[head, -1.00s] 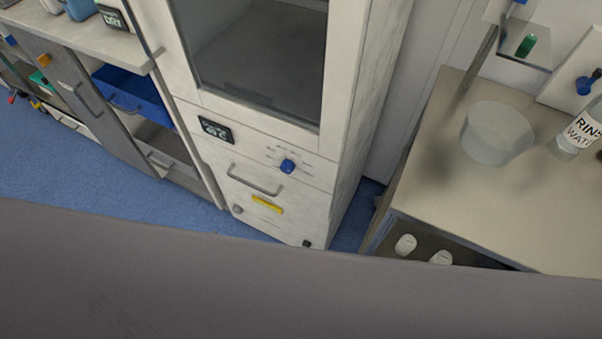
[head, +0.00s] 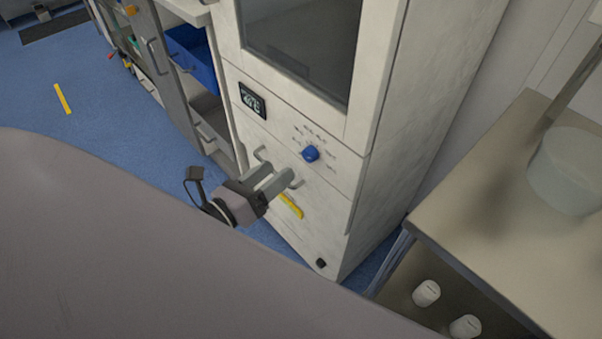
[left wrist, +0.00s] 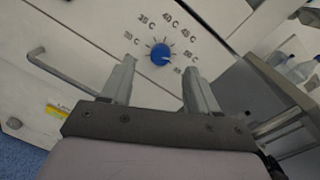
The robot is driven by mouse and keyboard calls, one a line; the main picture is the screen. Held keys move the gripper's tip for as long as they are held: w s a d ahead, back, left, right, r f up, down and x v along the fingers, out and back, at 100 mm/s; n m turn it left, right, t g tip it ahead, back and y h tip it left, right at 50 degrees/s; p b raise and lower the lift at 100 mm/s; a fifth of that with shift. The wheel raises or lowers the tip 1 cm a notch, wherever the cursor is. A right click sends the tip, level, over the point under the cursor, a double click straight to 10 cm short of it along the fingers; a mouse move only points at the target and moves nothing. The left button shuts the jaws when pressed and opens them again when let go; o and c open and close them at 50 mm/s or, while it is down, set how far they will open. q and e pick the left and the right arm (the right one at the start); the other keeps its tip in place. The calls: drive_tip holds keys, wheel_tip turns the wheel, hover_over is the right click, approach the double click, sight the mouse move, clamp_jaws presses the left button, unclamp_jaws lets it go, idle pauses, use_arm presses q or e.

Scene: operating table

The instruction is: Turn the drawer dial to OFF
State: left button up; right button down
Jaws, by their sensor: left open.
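The blue dial (head: 311,153) is on the front of the white cabinet (head: 375,150), above the drawer handle and right of a small dark display (head: 253,101). It also shows in the left wrist view (left wrist: 161,54), ringed by temperature marks, beyond and between my fingertips. The mark that its pointer faces is too small to tell. My left gripper (head: 281,178) is open and empty. In the head view it is below and left of the dial, in front of the drawer handle (head: 297,183), apart from the dial. My right gripper is not in view.
A yellow label (head: 291,206) is on the drawer front below the handle. A beige table (head: 480,200) with a translucent bowl (head: 570,170) stands at the right, with white containers (head: 427,292) beneath.

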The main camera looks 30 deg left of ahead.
sight(306, 158)
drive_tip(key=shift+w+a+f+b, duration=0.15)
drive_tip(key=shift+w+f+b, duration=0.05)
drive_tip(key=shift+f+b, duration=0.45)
use_arm(q)
drive_tip(key=w+m, duration=0.2)
drive_tip(key=w+d+m+p, duration=0.1)
drive_tip(key=w+m, duration=0.1)
drive_tip(key=w+d+f+m+h, duration=0.1)
drive_tip(key=w+m, duration=0.1)
drive_tip(key=shift+d+f+p, duration=0.1)
drive_tip(key=shift+p, duration=0.2)
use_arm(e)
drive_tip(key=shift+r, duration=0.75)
use_arm(q)
drive_tip(key=shift+w+d+f, duration=0.1)
drive_tip(key=shift+w+d, duration=0.15)
drive_tip(key=shift+w, duration=0.3)
drive_tip(key=shift+c, duration=0.2)
drive_tip(key=c, duration=1)
